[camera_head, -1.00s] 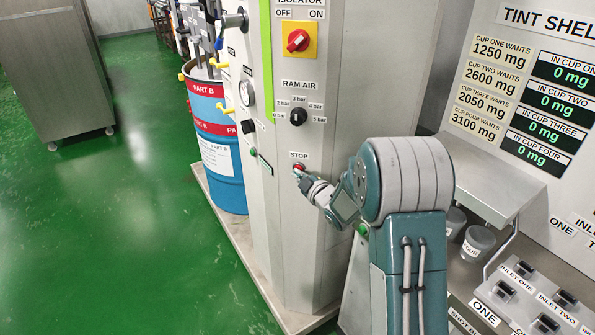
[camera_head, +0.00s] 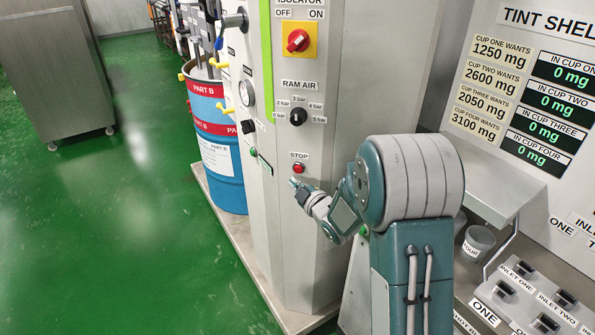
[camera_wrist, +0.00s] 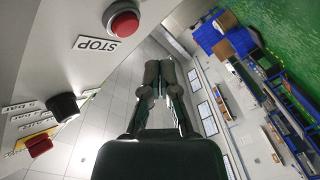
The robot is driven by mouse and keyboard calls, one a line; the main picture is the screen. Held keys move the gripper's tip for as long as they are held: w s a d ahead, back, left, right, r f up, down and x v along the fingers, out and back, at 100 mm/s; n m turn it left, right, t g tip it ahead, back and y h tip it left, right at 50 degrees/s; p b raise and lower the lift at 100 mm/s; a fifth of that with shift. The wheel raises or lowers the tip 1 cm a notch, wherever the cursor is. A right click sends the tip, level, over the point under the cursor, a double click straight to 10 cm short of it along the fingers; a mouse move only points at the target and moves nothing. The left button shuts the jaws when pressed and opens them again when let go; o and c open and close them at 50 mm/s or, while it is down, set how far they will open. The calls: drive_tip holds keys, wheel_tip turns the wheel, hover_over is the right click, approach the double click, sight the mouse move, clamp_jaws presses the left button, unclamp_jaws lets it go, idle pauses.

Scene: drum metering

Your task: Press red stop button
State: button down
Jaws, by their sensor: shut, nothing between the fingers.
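The red stop button (camera_head: 299,168) sits on the front of the grey cabinet, right under a white STOP label (camera_head: 299,155). It shows large and uncovered in the wrist view (camera_wrist: 124,22), at the top left of centre. My gripper (camera_head: 294,183) is just below the button in the head view, apart from it. Its fingers (camera_wrist: 157,65) are shut and empty in the wrist view. A gap shows between the fingertips and the button.
Above the button are a black RAM AIR knob (camera_head: 298,117) and a red isolator switch (camera_head: 298,41) on yellow. A green button (camera_head: 253,152) is on the cabinet's left face. A blue drum (camera_head: 217,140) stands left. A tint shelf (camera_head: 500,180) is at right.

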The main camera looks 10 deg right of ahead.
drive_tip(key=shift+s+a, duration=0.3)
drive_tip(key=shift+s, duration=0.3)
drive_tip(key=shift+s+a, duration=0.3)
drive_tip(key=shift+s, duration=0.25)
drive_tip(key=s+d+r+m+g+h, duration=0.35)
drive_tip(key=s+r+m+h, duration=0.3)
drive_tip(key=s+r, duration=0.35)
drive_tip(key=s+a+m+g, duration=0.3)
drive_tip(key=s+m+g, duration=0.4)
drive_tip(key=s, duration=1.7)
drive_tip(key=shift+s+r+y, duration=0.2)
drive_tip(key=shift+r+y, duration=0.1)
drive_tip(key=shift+y, duration=0.15)
